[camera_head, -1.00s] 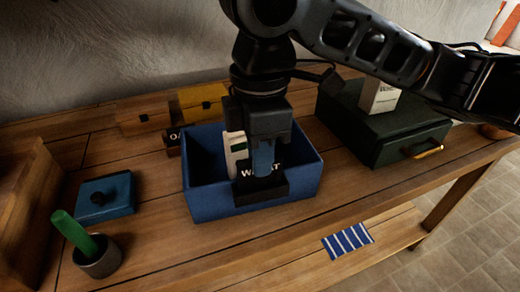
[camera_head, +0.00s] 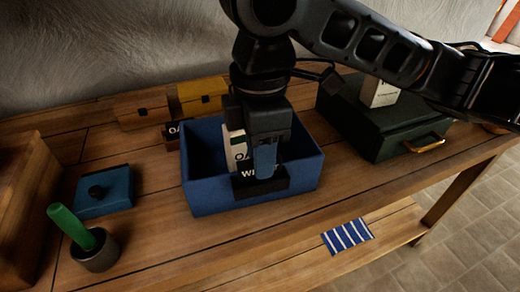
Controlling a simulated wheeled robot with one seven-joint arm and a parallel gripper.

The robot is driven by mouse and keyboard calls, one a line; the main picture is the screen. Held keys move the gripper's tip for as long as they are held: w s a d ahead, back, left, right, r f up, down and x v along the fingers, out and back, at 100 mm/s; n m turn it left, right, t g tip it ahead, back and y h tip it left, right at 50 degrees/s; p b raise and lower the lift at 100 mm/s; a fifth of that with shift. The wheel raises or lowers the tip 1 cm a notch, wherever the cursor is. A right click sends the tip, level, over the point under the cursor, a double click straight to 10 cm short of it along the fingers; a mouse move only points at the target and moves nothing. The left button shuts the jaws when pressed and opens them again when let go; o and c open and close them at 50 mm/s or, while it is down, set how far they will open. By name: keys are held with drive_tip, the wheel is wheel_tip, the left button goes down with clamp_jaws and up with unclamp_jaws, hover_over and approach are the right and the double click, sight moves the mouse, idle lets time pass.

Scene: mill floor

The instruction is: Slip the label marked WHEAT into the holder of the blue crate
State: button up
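The blue crate (camera_head: 215,198) stands open on the bench, with a dark label holder (camera_head: 262,189) on its front wall. My gripper (camera_head: 265,165) points down at the crate's front wall, right above the holder. It is shut on the dark label with white letters, WHEAT (camera_head: 248,173); a blue finger covers the label's right part. The label is upright, its lower edge at the holder. Whether that edge is inside the slot is hidden. A pale packet reading "OA" (camera_head: 238,149) stands inside the crate, partly behind my gripper.
A yellow box (camera_head: 200,97) and a dark "OA" label (camera_head: 172,132) are behind the crate. A dark green case (camera_head: 375,130) stands right. A blue lid (camera_head: 105,192) and a cup (camera_head: 97,252) with a green-handled tool are left. A striped cloth (camera_head: 347,237) lies low in front.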

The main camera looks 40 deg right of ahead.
drive_tip(key=shift+o, duration=0.8)
wheel_tip(320, 180, up, 8)
drive_tip(key=shift+f+p, duration=0.1)
drive_tip(key=shift+p, duration=0.45)
